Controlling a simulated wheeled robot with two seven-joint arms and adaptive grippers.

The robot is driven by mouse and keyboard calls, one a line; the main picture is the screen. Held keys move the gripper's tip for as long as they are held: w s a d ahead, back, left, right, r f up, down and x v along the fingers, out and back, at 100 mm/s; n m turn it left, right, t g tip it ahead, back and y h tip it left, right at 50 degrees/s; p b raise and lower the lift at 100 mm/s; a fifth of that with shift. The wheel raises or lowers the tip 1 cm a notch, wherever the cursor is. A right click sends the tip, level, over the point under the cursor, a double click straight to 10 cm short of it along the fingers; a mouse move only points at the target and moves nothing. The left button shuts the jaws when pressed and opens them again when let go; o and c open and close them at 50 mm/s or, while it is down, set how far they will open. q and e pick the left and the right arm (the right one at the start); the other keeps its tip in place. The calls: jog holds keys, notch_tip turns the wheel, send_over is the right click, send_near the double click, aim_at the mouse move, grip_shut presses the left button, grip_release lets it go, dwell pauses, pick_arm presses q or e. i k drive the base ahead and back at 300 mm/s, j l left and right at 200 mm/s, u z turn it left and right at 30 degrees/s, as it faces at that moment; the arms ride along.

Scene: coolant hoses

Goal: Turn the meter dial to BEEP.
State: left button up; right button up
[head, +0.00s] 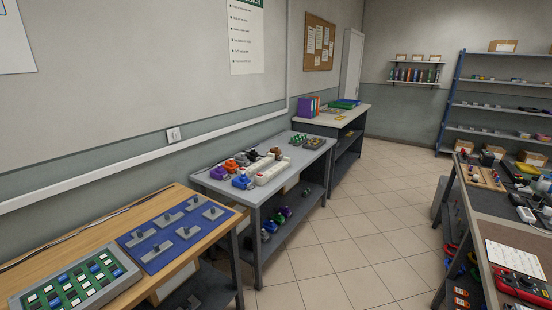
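A red device with a dark face (525,285) lies at the lower right, on the near end of the right-hand bench. It may be the meter. The right picture edge cuts it off, and its dial position and markings are too small to read. Neither of my grippers is in view.
The right bench (490,227) holds a white sheet (518,264) and tools. On the left stand a wooden bench (172,200) with a blue mat (150,259), a grey table (277,181) with power strips, and a further table (332,120). The tiled floor (370,235) between is clear.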

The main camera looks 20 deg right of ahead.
aim_at(527, 282)
jog(key=i+l+z, duration=0.1)
jog(key=i+z, duration=0.6)
jog(key=z, duration=0.2)
jog(key=i+z, duration=0.25)
jog(key=i, duration=0.6)
jog(key=i+u, duration=0.15)
jog(key=i, duration=0.3)
jog(key=z, duration=3.65)
